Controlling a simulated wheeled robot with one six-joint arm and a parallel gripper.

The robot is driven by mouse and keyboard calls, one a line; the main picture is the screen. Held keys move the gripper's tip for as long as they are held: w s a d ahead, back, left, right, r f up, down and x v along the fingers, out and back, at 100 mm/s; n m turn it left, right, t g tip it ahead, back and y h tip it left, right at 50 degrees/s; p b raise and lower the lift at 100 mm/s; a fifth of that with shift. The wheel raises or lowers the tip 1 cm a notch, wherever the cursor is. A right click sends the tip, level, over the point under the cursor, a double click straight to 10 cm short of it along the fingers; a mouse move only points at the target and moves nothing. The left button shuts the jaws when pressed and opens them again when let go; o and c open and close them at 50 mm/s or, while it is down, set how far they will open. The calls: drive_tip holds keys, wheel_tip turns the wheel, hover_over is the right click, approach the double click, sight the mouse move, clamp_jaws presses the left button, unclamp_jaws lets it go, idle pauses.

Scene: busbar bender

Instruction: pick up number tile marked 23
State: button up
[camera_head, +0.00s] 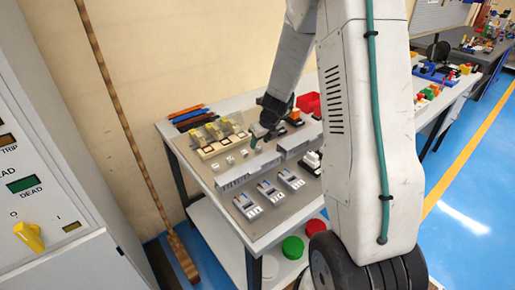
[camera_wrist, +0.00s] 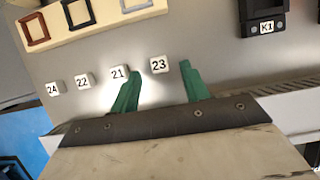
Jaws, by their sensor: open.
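The number tile marked 23 (camera_wrist: 159,65) is a small white block with black digits on the grey panel (camera_wrist: 205,40) in the wrist view. Tiles marked 21 (camera_wrist: 119,74), 22 (camera_wrist: 83,81) and 24 (camera_wrist: 54,88) stand in a row to its left. My gripper (camera_wrist: 158,72) is open, with its two green fingers apart. In the picture, tile 23 shows between the fingertips, and tile 21 is close beside the left finger. I cannot tell how high the fingers are above the panel. In the head view my gripper (camera_head: 254,142) is over the panel, near the small white tiles (camera_head: 237,157).
A cream strip with coloured square frames (camera_wrist: 95,30) lies beyond the tiles. A black part labelled K1 (camera_wrist: 266,27) stands to the right. In the head view, grey slotted ducts (camera_head: 248,170) and several breakers (camera_head: 270,192) are nearer the table front.

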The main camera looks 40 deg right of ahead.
drive_tip(key=shift+x, duration=1.1)
clamp_jaws()
drive_tip(key=shift+r, duration=0.15)
